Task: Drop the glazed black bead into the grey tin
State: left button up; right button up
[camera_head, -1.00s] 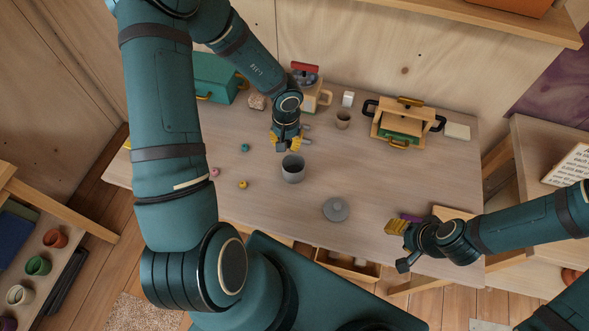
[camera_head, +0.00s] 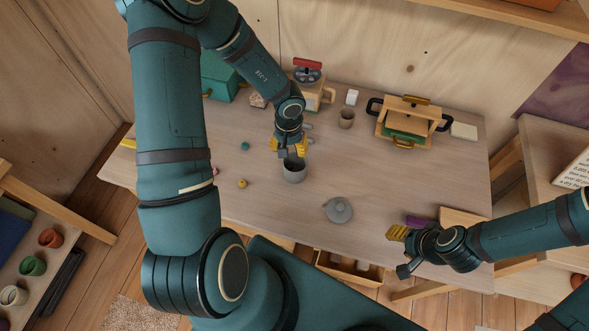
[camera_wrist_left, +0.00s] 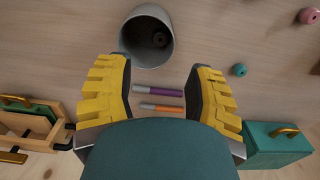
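The grey tin (camera_head: 294,173) stands open on the table; it also shows in the left wrist view (camera_wrist_left: 135,45). A dark bead (camera_wrist_left: 159,40) with a hole lies inside it, seen only in the left wrist view; it looks blackish brown. My left gripper (camera_head: 289,152) is over the tin's far rim in the head view. In the left wrist view its yellow fingers (camera_wrist_left: 159,90) are wide apart with nothing between them. My right gripper (camera_head: 399,250) hangs at the table's front right, its fingers apart and empty.
A teal bead (camera_head: 245,146), a yellow bead (camera_head: 243,184) and a pink bead (camera_wrist_left: 308,15) lie left of the tin. A grey lid (camera_head: 339,210) lies to its right. Purple (camera_wrist_left: 158,90) and orange markers (camera_wrist_left: 162,107) lie behind the tin.

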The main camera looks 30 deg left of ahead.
pick_arm(q)
notch_tip(320, 180, up, 12)
dwell(0.6)
dwell(0.5)
